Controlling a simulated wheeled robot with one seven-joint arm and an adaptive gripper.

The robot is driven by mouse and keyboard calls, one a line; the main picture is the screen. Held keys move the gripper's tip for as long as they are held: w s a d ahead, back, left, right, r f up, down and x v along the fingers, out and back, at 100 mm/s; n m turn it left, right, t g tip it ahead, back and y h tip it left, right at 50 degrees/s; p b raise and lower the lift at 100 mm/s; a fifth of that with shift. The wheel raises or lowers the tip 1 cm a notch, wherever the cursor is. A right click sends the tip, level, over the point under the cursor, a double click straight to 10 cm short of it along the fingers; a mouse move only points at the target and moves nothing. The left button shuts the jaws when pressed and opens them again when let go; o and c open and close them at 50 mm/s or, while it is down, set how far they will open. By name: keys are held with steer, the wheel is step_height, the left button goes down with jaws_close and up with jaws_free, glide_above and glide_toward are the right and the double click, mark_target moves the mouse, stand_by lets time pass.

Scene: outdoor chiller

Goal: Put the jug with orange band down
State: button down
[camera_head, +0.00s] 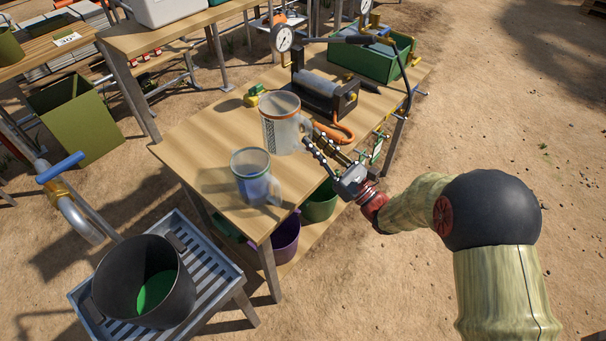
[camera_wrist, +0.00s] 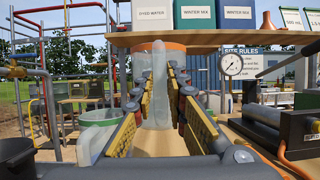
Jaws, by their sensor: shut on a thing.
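The clear jug with the orange band (camera_head: 282,128) is upright over the wooden table (camera_head: 190,150), its handle side toward my gripper. It also shows in the wrist view (camera_wrist: 152,75), straight ahead between the fingers, with the orange band at its top. My gripper (camera_head: 311,135) comes in from the right and is shut on the jug at its handle; in the wrist view the fingers (camera_wrist: 160,85) hide part of the handle. I cannot tell whether the jug's base touches the tabletop.
A second clear jug with a green band (camera_head: 252,178) stands close by at the table's near side. A pump with a gauge (camera_head: 325,88) and orange hose (camera_head: 338,134) lies behind. A green crate (camera_head: 372,62) is at the far end. The table's left part is clear.

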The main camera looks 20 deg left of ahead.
step_height(320, 180, down, 13)
steer(key=b, duration=0.4)
steer(key=shift+r, duration=0.15)
steer(key=c, duration=2.2)
jaws_free()
steer(key=shift+f+b, duration=0.2)
steer(key=shift+b, duration=0.1)
steer(key=shift+c, duration=0.2)
steer(key=o, duration=0.4)
steer(key=shift+o, duration=0.2)
